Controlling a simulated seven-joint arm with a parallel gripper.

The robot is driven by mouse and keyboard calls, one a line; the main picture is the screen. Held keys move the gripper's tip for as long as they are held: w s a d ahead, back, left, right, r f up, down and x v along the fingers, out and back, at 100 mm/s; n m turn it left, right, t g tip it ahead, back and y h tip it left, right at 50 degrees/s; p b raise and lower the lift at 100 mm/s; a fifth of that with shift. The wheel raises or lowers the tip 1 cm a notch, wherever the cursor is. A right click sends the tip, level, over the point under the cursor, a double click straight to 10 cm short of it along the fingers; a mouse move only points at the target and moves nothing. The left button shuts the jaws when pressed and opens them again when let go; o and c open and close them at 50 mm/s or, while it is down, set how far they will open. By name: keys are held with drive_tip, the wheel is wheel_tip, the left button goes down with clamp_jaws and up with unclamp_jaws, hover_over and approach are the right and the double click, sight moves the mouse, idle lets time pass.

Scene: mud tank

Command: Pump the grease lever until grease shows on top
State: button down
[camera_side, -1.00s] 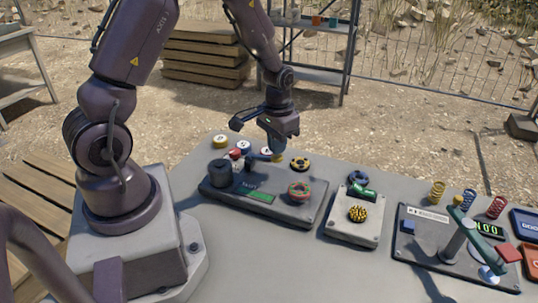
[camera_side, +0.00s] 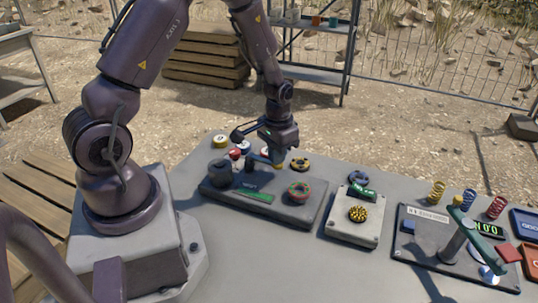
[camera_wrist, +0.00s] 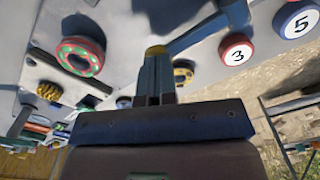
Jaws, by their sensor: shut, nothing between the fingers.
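The pump unit is a dark plate (camera_side: 280,209) with a dark cylinder (camera_side: 219,173), a small black post, a green display strip (camera_side: 257,196) and a red-and-green ring (camera_side: 299,191). A grey lever bar (camera_wrist: 197,32) shows in the wrist view, ending in a yellow tip (camera_wrist: 155,50). My gripper (camera_side: 277,160) is shut, pointing down, with its fingertips at the yellow tip (camera_side: 279,162). Whether they touch it I cannot tell. The fingers hide part of the lever. I cannot make out grease on top of the unit.
Numbered round buttons, such as the red "3" (camera_wrist: 237,50), lie behind the plate. A grey plate (camera_side: 345,232) with a yellow spiky knob and a green-armed stand (camera_side: 470,222) are farther right. The front table is clear.

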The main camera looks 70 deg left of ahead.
drive_tip(key=shift+f, duration=0.45)
drive_tip(key=shift+r, duration=4.05)
drive_tip(key=shift+s, duration=0.1)
drive_tip(key=s+d+r, duration=0.1)
drive_tip(key=s, duration=0.2)
wheel_tip(320, 180, up, 10)
drive_tip(key=t, duration=0.1)
hover_over(269, 181)
drive_tip(key=s+d, duration=0.5)
drive_tip(key=d, duration=0.1)
drive_tip(key=s+d+r+m+t, duration=0.3)
drive_tip(key=s+d+r+t, duration=0.1)
drive_tip(key=r, duration=0.5)
drive_tip(key=shift+s+d+r+t, duration=0.25)
drive_tip(key=shift+s+d, duration=0.35)
drive_tip(key=shift+s, duration=0.45)
